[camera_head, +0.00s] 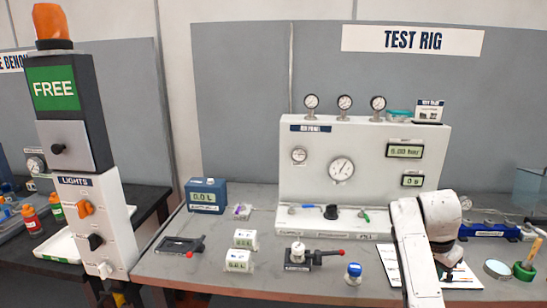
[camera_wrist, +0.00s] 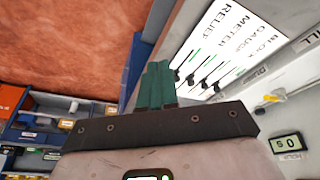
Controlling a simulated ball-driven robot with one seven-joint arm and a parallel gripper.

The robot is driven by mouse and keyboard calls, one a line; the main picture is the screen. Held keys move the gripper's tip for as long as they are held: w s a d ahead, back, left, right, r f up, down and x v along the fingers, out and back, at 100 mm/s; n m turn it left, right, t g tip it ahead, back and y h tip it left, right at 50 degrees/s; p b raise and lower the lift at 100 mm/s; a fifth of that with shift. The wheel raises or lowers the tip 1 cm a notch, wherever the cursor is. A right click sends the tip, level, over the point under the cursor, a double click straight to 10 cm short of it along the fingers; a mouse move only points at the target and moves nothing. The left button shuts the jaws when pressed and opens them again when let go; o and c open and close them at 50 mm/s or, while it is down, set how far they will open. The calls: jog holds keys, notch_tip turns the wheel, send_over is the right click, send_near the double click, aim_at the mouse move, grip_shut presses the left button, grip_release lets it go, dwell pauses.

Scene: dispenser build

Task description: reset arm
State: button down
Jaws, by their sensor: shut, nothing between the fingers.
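In the wrist view my gripper (camera_wrist: 155,85) shows as two dark green fingers pressed side by side, shut with nothing between them. In the head view my white arm (camera_head: 417,245) rises at the right front, over the bench's front edge and a white sheet. The fingers cannot be made out clearly there.
The grey bench (camera_head: 190,260) carries a white gauge panel (camera_head: 300,180), a blue box (camera_head: 206,195), small white meters (camera_head: 246,238), a red-handled clamp (camera_head: 300,258) and a blue-capped bottle (camera_head: 354,273). A lights post (camera_head: 95,215) stands left. A green cup (camera_head: 525,272) stands right.

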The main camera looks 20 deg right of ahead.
jog(key=s+a+f+n+y, duration=0.1)
jog(key=s+a+f+n, duration=0.3)
jog(key=s+a+f, duration=0.3)
jog(key=s+a+f+n, duration=0.4)
jog(key=s+a+f, duration=0.1)
jog(key=a+f, duration=0.4)
jog(key=s+a+f+n+y, duration=0.1)
jog(key=s+a+n, duration=0.2)
jog(key=s, duration=0.6)
jog(key=s+a+f+n+y, duration=0.1)
jog(key=s+a+n, duration=0.3)
jog(key=s+a, duration=0.4)
jog(key=shift+s+t, duration=0.4)
jog(key=shift+s, duration=0.65)
